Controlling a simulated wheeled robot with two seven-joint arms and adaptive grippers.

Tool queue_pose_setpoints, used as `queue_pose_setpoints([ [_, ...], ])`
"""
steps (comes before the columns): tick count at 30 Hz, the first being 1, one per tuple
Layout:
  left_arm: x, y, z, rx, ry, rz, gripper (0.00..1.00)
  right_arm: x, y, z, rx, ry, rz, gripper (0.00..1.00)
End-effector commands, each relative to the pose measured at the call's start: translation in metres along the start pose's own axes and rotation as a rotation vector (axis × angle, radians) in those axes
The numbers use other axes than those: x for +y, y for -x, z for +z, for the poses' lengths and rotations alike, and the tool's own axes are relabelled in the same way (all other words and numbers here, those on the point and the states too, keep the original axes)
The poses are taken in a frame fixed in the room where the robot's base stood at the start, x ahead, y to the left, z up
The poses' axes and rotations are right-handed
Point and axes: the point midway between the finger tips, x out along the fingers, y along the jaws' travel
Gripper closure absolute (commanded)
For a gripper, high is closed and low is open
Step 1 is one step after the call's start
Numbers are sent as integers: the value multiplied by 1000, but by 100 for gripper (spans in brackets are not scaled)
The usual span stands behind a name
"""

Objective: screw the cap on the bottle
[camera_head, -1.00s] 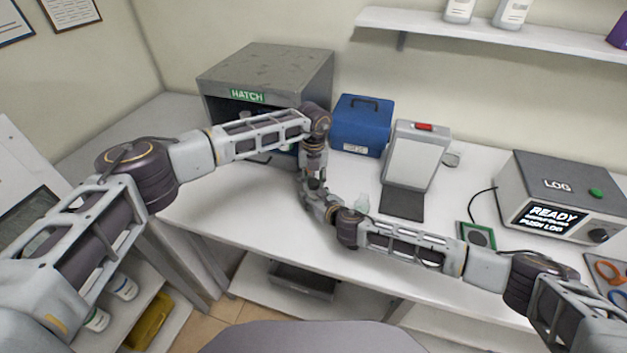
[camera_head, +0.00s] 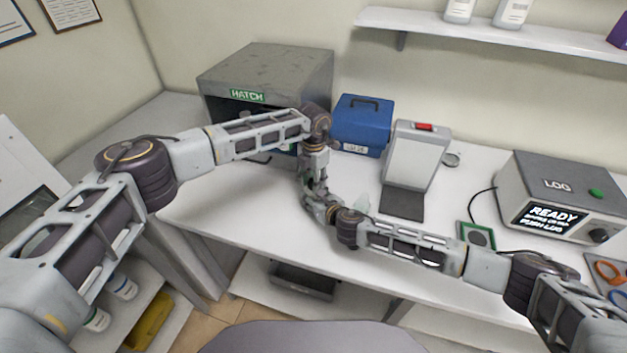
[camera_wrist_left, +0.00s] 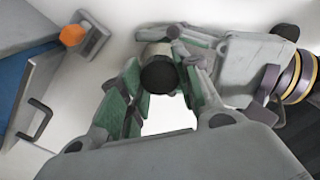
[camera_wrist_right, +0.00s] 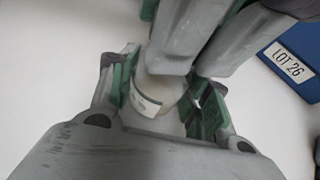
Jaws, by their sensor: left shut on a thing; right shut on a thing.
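My left gripper (camera_head: 316,180) and my right gripper (camera_head: 326,208) meet over the table's front left part, the left one above the right. In the left wrist view, a dark round cap (camera_wrist_left: 158,74) sits between the green-padded fingers of my left gripper, in line with the pale bottle (camera_wrist_left: 154,49) behind it. In the right wrist view, my right gripper (camera_wrist_right: 160,95) is shut around the pale, labelled bottle (camera_wrist_right: 152,92); my left fingers hide its top. I cannot tell how far the cap is seated on the bottle.
The grey hatch box (camera_head: 265,80) and the blue case (camera_head: 361,124) stand behind the grippers. A device with a red button (camera_head: 416,155) stands right of them, and the LOG box (camera_head: 558,195) farther right. The white table (camera_head: 240,205) is clear left of the grippers.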

Motion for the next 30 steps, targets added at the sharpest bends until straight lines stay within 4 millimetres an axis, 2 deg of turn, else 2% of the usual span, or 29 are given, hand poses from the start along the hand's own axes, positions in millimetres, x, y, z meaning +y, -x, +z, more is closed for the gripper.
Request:
queue_pose_setpoints([
  [17,0,0,0,0,-465,1,96,0,0,0,0,0,1,100],
  [21,0,0,0,0,-456,1,96,0,0,0,0,0,1,100],
  [22,1,0,0,0,-456,1,65,0,0,0,0,0,1,100],
  [26,0,0,0,0,-454,1,48,0,0,0,0,0,1,100],
  [30,0,0,0,0,-453,1,46,0,0,0,0,0,1,100],
])
